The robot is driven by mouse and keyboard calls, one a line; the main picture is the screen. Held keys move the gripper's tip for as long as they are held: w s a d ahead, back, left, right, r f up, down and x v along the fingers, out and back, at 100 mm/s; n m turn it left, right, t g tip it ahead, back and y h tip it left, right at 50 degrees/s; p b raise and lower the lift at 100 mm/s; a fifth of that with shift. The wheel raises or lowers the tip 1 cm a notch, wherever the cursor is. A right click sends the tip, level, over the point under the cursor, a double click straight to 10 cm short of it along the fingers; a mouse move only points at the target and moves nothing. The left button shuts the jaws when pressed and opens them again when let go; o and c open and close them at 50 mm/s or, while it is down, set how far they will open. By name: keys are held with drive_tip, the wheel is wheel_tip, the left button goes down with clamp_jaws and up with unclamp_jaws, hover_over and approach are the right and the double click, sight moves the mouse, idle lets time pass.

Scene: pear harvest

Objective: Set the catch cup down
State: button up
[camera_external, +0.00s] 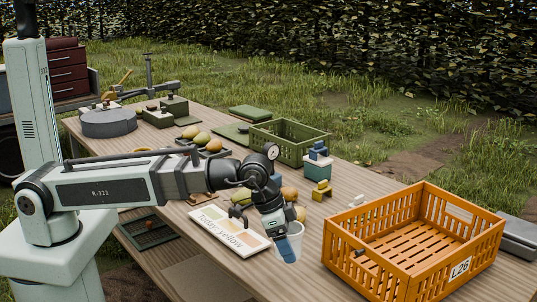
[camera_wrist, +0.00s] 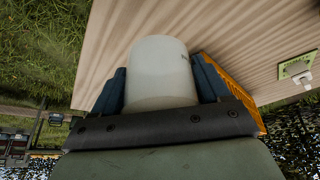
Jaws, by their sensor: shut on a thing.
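The catch cup (camera_external: 297,239) is a plain white cup at the front part of the table, left of the orange crate. My gripper (camera_external: 287,250) comes down on it from the left, with a blue finger across the cup's near side. In the wrist view the cup (camera_wrist: 160,68) sits between the two blue fingers of my gripper (camera_wrist: 160,88), which is shut on its sides. The cup's lower part is hidden, so I cannot tell whether it touches the wooden table (camera_external: 330,285).
An orange slatted crate (camera_external: 437,205) labelled L26 stands right of the cup. A "Today: yellow" card (camera_external: 222,238) lies to the left. Behind are a yellow block (camera_external: 321,190), a blue-and-green stacked item (camera_external: 318,165), several pears (camera_external: 202,139) and a green crate (camera_external: 317,139).

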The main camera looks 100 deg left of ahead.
sight(293, 282)
drive_tip(key=shift+f, duration=4.2)
drive_tip(key=shift+f, duration=0.1)
drive_tip(key=o, duration=1)
drive_tip(key=shift+v, duration=6.1)
drive_tip(key=shift+w, duration=0.1)
